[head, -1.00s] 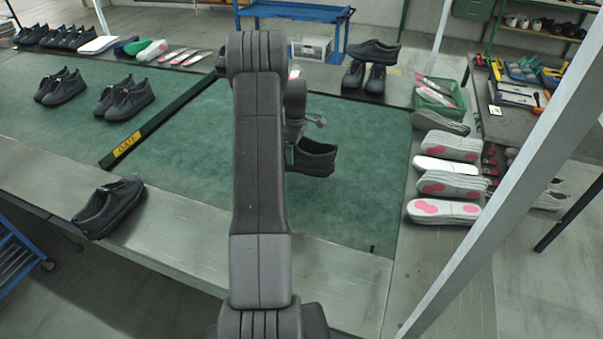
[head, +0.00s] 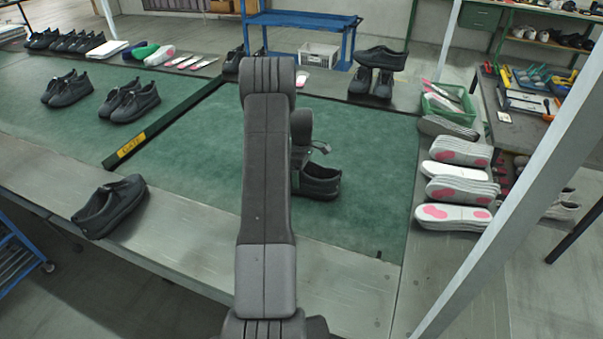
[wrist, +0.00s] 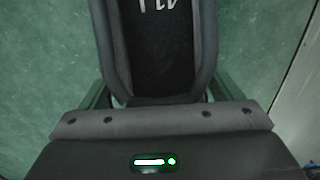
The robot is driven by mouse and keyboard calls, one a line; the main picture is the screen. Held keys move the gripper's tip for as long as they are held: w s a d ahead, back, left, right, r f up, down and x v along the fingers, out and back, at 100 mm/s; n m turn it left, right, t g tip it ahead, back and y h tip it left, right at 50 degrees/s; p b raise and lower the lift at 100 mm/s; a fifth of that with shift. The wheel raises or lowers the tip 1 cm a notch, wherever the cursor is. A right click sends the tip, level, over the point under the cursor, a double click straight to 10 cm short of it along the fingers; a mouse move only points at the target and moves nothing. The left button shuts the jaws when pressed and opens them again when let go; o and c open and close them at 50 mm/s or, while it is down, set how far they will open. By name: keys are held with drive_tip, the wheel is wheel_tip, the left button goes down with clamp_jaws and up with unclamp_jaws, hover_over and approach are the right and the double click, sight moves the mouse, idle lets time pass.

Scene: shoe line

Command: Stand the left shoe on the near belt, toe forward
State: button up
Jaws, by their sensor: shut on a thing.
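A dark grey shoe (head: 320,182) shows just right of my arm in the head view, over the green belt (head: 370,150). My gripper (wrist: 160,95) is shut on this shoe, with a finger on either side of its heel end. In the wrist view the shoe's opening (wrist: 158,50) faces the camera, with white lettering on the insole, and looks level. Its toe is out of the wrist view. My arm hides part of the shoe in the head view. I cannot tell whether the sole touches the belt.
A similar single shoe (head: 110,205) lies on the metal ledge at left. A yellow-marked gate bar (head: 130,147) crosses the belt, with two pairs of shoes beyond it. White-and-pink soles (head: 452,218) are stacked at right. Green belt around the held shoe is clear.

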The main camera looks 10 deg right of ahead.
drive_tip(key=o, duration=1.1)
drive_tip(key=shift+f, duration=0.1)
wheel_tip(320, 180, up, 12)
drive_tip(key=p, duration=0.5)
drive_tip(key=shift+p, duration=0.3)
